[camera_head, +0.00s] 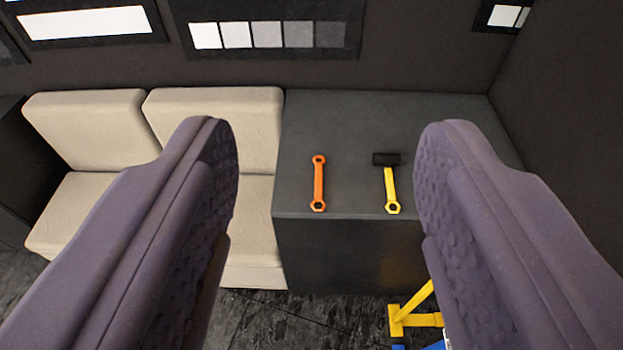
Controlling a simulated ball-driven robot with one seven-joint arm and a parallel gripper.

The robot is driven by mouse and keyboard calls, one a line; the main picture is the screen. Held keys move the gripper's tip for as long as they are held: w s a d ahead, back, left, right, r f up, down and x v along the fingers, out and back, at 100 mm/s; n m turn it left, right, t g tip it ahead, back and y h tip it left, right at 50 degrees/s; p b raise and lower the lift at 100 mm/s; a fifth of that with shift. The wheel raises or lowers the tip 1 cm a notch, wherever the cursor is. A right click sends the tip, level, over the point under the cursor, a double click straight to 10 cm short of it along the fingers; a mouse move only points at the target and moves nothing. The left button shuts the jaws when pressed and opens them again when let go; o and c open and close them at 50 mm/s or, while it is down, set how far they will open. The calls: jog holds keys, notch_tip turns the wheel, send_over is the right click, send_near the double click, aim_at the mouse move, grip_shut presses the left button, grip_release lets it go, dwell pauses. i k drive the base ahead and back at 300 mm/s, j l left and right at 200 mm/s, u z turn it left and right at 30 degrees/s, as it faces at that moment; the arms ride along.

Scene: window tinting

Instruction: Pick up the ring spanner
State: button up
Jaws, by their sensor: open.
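The orange ring spanner (318,184) lies on top of the dark grey cabinet (350,120). Its two ring ends point toward the back wall and the front edge, and the near end lies close to that edge. My gripper (327,127) is open and empty, its two purple padded fingers wide apart at left and right of the picture. The spanner shows between the fingers, farther off and apart from them. Nothing hides it.
A yellow-handled tool with a black block head (391,184) lies to the right of the spanner. Cream seat cushions (85,130) adjoin the cabinet on the left. A dark wall stands behind and at right. A yellow stand (408,313) is on the floor at lower right.

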aim_at(318, 173)
jog(key=i+l+u, duration=0.1)
jog(key=i+u, duration=0.15)
jog(key=i, duration=0.25)
jog(key=i+l+u, duration=0.15)
jog(key=i+u, duration=0.15)
jog(key=i, duration=0.2)
jog(key=i+l+u, duration=0.25)
jog(key=i, duration=0.2)
jog(key=i+l+u, duration=0.25)
jog(key=i+l, duration=0.15)
jog(key=i, duration=0.05)
